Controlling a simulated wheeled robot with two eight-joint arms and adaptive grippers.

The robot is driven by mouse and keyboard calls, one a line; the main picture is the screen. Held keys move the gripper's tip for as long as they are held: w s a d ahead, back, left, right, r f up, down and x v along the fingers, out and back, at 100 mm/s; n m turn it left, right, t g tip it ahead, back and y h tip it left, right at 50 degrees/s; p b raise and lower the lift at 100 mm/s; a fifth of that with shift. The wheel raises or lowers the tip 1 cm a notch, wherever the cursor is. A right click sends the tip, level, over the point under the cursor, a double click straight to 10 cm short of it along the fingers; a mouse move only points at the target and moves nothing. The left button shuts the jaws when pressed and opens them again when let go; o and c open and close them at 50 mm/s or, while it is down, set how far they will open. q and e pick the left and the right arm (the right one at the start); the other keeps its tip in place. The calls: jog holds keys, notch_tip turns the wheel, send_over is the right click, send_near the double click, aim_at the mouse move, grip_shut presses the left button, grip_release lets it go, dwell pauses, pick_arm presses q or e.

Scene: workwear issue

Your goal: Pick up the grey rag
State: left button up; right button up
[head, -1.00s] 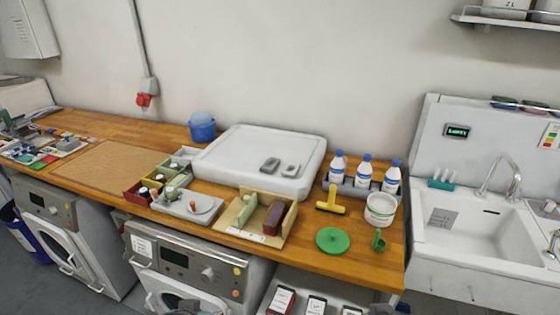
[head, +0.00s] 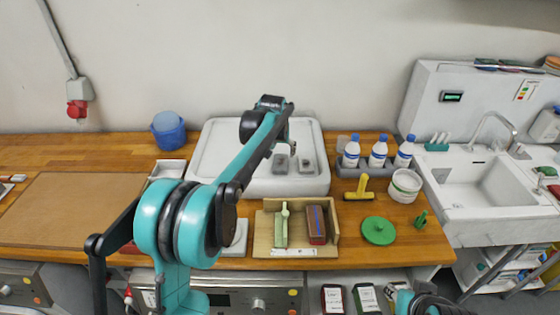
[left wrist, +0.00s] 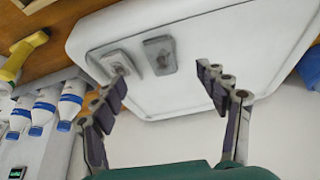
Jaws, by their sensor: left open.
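Two small flat grey pieces lie side by side on the white raised tray (head: 225,160). The darker grey piece, which looks like the grey rag (head: 281,163), is on the left in the head view, and the lighter one (head: 306,165) on the right. In the left wrist view the darker piece (left wrist: 160,56) and the lighter one (left wrist: 117,62) appear in swapped order. My left gripper (left wrist: 172,86) is open and empty above the tray; its fingers are spread apart, clear of both pieces. In the head view my left arm hides most of that gripper. My right gripper is not seen.
White bottles with blue caps (head: 378,152) stand in a grey rack right of the tray. A yellow T-shaped tool (head: 359,190), a white tub (head: 404,187) and a green disc (head: 378,230) are nearby. A wooden box (head: 263,240) stands in front, a blue tub (head: 168,130) left.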

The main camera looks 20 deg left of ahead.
pick_arm(q)
send_near(280, 162)
jog(key=w+f, duration=0.2)
jog(key=f, duration=0.1)
jog(key=shift+w+a+g, duration=0.1)
jog(key=shift+a+g, duration=0.05)
jog(key=shift+g, duration=0.25)
jog(key=b+x, duration=0.1)
jog(key=x, duration=0.4)
jog(key=shift+f, duration=0.15)
jog(key=shift+c, duration=1.2)
jog(key=c, duration=1)
